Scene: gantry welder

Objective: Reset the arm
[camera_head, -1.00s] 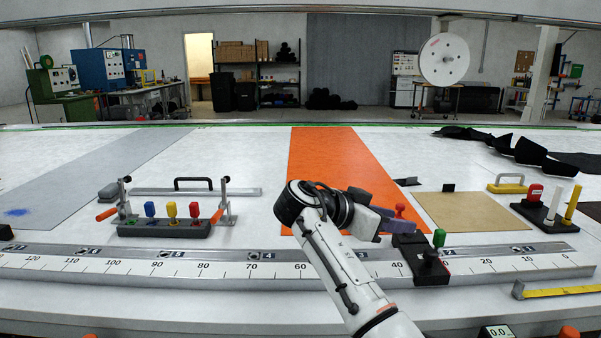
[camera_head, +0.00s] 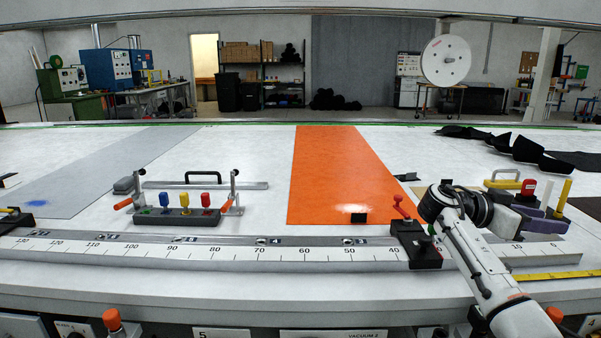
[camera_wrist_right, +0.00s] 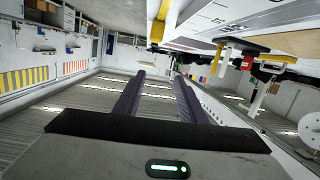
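My right arm reaches in from the lower right in the head view. Its right gripper (camera_head: 548,221) is over the right part of the table, with its dark fingers pointing right. The right wrist view shows the two fingers (camera_wrist_right: 158,82) apart, with nothing between them. The black slider block (camera_head: 417,246) with a red lever (camera_head: 402,207) sits on the ruler rail (camera_head: 215,250), just left of my right arm. My left gripper is not in view.
A yellow-handled tool (camera_head: 503,183) and a yellow post (camera_head: 563,197) stand close to the right gripper. A clamp rack with coloured knobs (camera_head: 178,216) stands at the left.

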